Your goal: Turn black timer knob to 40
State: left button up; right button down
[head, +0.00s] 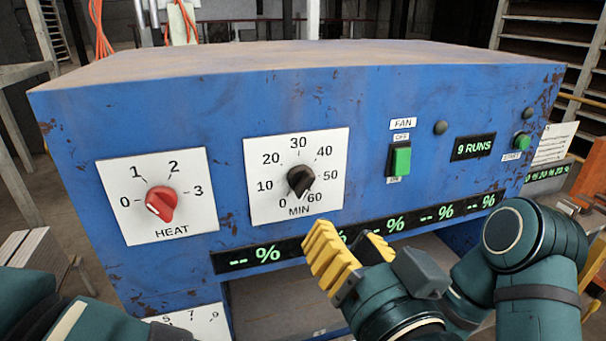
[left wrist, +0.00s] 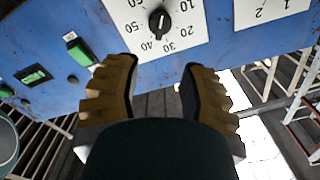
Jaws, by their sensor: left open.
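The black timer knob (head: 300,180) sits in the middle of a white MIN dial plate (head: 255,211), numbered 0 to 60, on the blue panel. Its mark seems to face the 0 and 60 end of the scale; the exact reading is unclear. The knob also shows near the top of the left wrist view (left wrist: 159,22), where the dial appears upside down. My left gripper (head: 350,246) has yellow ridged fingers, open and empty, below and to the right of the dial, apart from the knob. In the left wrist view the fingers (left wrist: 160,68) stand wide apart. My right gripper is not seen.
A red HEAT knob (head: 161,203) sits left of the timer. A green FAN switch (head: 402,159), a 9 RUNS display (head: 473,147) and a green start button (head: 522,141) are to the right. Percent displays (head: 262,256) run below, above an opening. The space before the dial is clear.

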aim_at(308, 187)
pick_arm(q)
jog(key=p+x, duration=0.1)
jog(key=x, duration=1.2)
jog(key=shift+w+a+f+p, duration=0.1)
jog(key=shift+w+p, duration=0.05)
jog(key=shift+p, duration=0.25)
grip_shut()
